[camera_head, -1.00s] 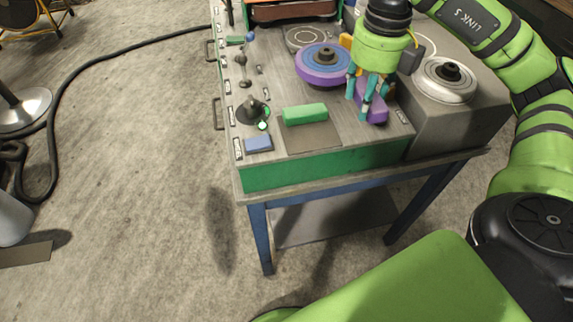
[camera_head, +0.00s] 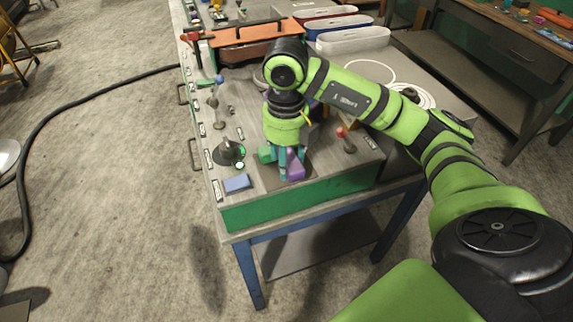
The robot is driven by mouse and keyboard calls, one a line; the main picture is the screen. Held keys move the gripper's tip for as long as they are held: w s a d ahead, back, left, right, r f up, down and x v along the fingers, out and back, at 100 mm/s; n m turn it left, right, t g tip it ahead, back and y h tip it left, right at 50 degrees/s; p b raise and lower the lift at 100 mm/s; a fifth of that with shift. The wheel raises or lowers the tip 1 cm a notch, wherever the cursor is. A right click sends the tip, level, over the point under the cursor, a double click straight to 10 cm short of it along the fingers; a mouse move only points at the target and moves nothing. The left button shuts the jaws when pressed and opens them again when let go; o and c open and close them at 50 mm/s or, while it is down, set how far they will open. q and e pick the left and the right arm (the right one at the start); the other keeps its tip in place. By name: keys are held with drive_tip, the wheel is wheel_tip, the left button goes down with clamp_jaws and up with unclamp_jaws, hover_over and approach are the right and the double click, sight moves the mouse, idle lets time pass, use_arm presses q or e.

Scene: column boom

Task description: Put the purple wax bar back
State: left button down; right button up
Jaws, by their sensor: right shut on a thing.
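My right gripper (camera_head: 288,163) points down and is shut on the purple wax bar (camera_head: 296,173). The bar is at or just above the brown mat (camera_head: 273,181) near the front of the bench; I cannot tell if it touches. A green bar (camera_head: 265,154) lies just left of the fingers, partly hidden by them. The purple and blue wheel is almost wholly hidden behind my right arm. My left gripper is out of view.
A blue block (camera_head: 237,183) and a black-based lever (camera_head: 229,152) stand left of the mat. A red-knobbed lever (camera_head: 345,138) stands to its right. White, blue and red-rimmed bins (camera_head: 352,41) and an orange tray (camera_head: 250,50) are farther back.

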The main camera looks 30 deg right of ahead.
wheel_tip(320, 180, down, 3)
drive_tip(key=shift+d+f+p, duration=0.1)
drive_tip(key=shift+f+p, duration=0.1)
drive_tip(key=shift+p, duration=0.5)
drive_tip(key=shift+f, duration=0.2)
drive_tip(key=shift+f, duration=0.1)
drive_tip(key=shift+f+b, duration=0.15)
drive_tip(key=shift+b, duration=0.2)
drive_tip(key=o, duration=1.1)
drive_tip(key=shift+o, duration=0.2)
drive_tip(key=shift+r, duration=0.2)
